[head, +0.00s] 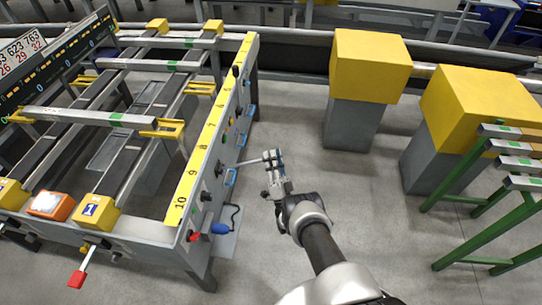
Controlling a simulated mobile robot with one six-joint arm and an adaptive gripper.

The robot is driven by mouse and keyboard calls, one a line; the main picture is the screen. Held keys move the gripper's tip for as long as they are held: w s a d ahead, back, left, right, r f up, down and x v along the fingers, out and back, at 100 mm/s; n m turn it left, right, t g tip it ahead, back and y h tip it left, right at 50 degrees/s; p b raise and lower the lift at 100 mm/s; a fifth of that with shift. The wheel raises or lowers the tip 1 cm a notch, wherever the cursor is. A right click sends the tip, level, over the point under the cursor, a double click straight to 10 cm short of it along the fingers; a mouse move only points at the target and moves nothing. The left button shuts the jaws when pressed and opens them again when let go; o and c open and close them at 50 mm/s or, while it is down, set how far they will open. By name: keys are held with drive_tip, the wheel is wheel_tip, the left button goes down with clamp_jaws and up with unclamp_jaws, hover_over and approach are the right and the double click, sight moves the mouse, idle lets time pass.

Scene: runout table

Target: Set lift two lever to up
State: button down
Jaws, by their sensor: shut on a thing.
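A metal lever rod (248,162) sticks out to the right from the side panel of the runout table (187,190), from a dark mount beside the number strip. It is close to level in the picture, and its outer end meets my gripper (273,163). My gripper is shut on this end, and the fingers hide the lever's tip. I cannot read a label that tells which lift this lever belongs to. Several dark knobs (206,196) and blue handles (231,177) line the same panel, close to the held lever.
A red knob (194,237) and a blue knob (221,228) sit at the panel's near end. A red-tipped lever (77,279) hangs at the front left. Yellow-topped grey blocks (367,65) and a green-legged rack (482,170) stand right. Floor between is clear.

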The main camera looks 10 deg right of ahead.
drive_tip(key=shift+d+f, duration=0.1)
drive_tip(key=shift+f, duration=0.05)
drive_tip(key=c, duration=1.3)
unclamp_jaws()
drive_tip(key=shift+w+r, duration=0.1)
drive_tip(key=shift+r, duration=0.1)
